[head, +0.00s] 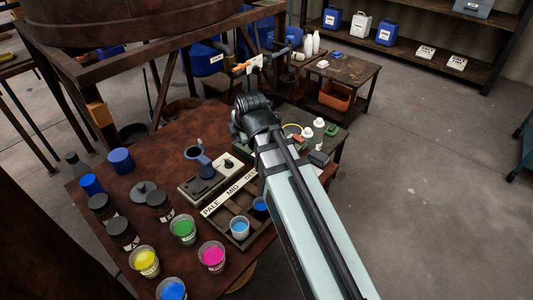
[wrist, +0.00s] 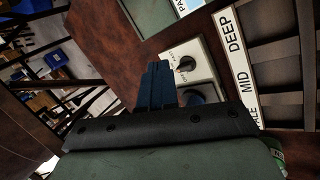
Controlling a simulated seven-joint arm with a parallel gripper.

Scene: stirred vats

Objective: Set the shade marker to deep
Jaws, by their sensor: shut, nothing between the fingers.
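A white label strip reading PALE, MID, DEEP (head: 229,190) lies along a dark tray on the brown table. In the wrist view the strip (wrist: 241,68) runs down the right side, with DEEP at the top. I cannot make out a separate shade marker on it. Beside the strip is a pale control box (head: 203,187) with a black knob (wrist: 187,64); the knob's pointer setting is unclear. My gripper's dark blue fingers (wrist: 158,72) are together and empty, seen over the box's left edge. In the head view my arm hides part of the DEEP end.
The compartment tray (head: 222,222) holds a light blue cup (head: 240,228) and a darker blue one (head: 260,207). Yellow (head: 145,262), green (head: 183,229) and magenta (head: 211,256) cups and dark jars crowd the table's left and front. A side table (head: 342,70) stands behind; floor at right is clear.

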